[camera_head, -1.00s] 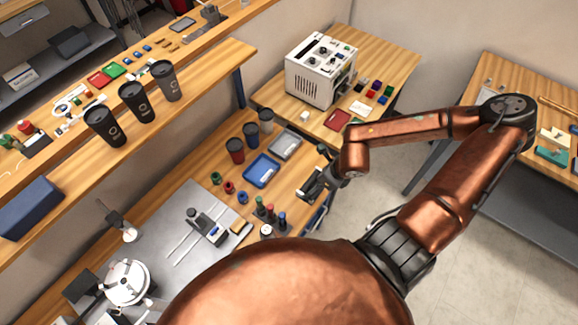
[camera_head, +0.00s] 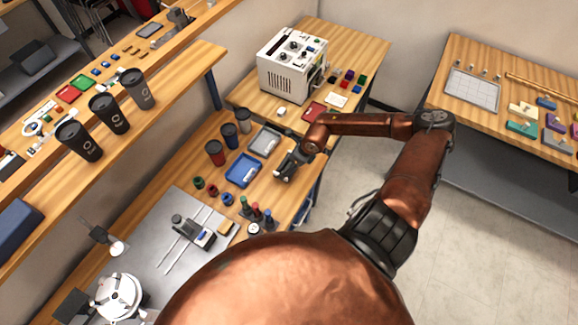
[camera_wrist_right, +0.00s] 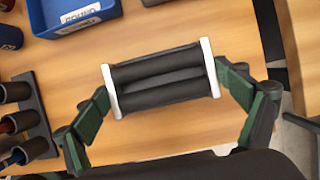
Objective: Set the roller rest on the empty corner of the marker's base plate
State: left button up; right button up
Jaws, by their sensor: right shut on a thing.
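The roller rest (camera_wrist_right: 162,78) has dark parallel rollers between two white end plates. In the right wrist view, my right gripper (camera_wrist_right: 166,84) is shut on it, with one green finger at each white end. Wooden bench top shows below it; I cannot tell the height. In the head view, my right gripper (camera_head: 286,168) is small, just right of the blue tray. The marker's grey base plate (camera_head: 150,252) lies lower left, apart from the gripper. Its far corner looks bare; its near right part is hidden behind my body. My left gripper is not in view.
The plate carries a railed fixture (camera_head: 190,232), a white round chuck (camera_head: 118,296) and a lamp-like post (camera_head: 108,240). Between plate and gripper stand several upright tools (camera_head: 255,213), small coloured cups and a blue tray (camera_head: 242,171). Dark cups (camera_head: 216,152) stand behind.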

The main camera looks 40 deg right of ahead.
jog(key=shift+f, duration=0.85)
jog(key=o, duration=1.2)
jog(key=shift+f, duration=0.25)
jog(key=shift+o, duration=1.3)
jog(key=shift+r, duration=0.1)
